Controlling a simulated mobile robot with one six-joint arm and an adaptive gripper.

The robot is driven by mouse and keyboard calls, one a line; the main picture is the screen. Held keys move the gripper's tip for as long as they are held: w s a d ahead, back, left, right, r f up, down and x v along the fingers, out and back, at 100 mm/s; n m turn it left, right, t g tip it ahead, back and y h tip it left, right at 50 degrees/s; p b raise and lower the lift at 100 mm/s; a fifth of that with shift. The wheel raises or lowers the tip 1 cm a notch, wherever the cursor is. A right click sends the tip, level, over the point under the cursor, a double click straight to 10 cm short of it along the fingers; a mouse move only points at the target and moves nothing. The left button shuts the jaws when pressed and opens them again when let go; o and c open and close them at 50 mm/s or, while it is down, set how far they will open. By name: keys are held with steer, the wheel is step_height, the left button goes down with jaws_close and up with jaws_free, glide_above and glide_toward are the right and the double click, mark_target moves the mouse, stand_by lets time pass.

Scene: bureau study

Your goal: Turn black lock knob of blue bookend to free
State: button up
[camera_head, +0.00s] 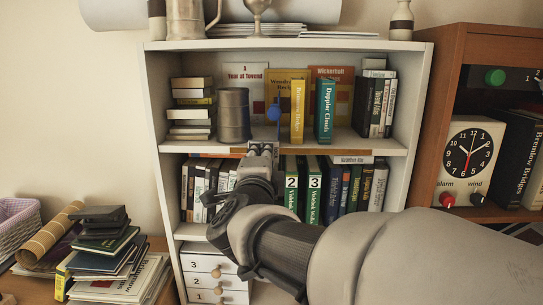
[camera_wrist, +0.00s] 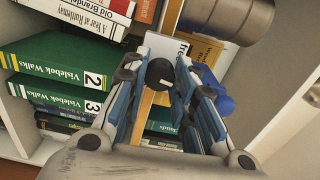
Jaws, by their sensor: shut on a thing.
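The blue bookend (camera_head: 274,112) stands on the middle shelf, left of the yellow book. In the wrist view part of it shows as a blue rounded piece (camera_wrist: 222,101) beyond the right finger. The black lock knob (camera_wrist: 160,73) is a round black disc with a small white mark, between my fingertips. My gripper (camera_head: 262,150) is at the shelf's front edge, just below the bookend, and shut on the knob; its fingers (camera_wrist: 160,80) lie on either side of it. In the head view my gripper hides the knob. I cannot tell which setting the mark points to.
A grey metal canister (camera_head: 234,115) stands left of the bookend. Yellow (camera_head: 298,110) and green (camera_head: 325,112) books stand to its right. A wooden strip (camera_head: 352,160) runs along the shelf edge.

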steer(key=shift+n, duration=0.9)
steer(key=o, duration=1.1)
steer(key=shift+s, duration=0.1)
steer(key=s, duration=1.1)
steer(key=shift+s+a, duration=0.15)
steer(key=shift+s, duration=0.25)
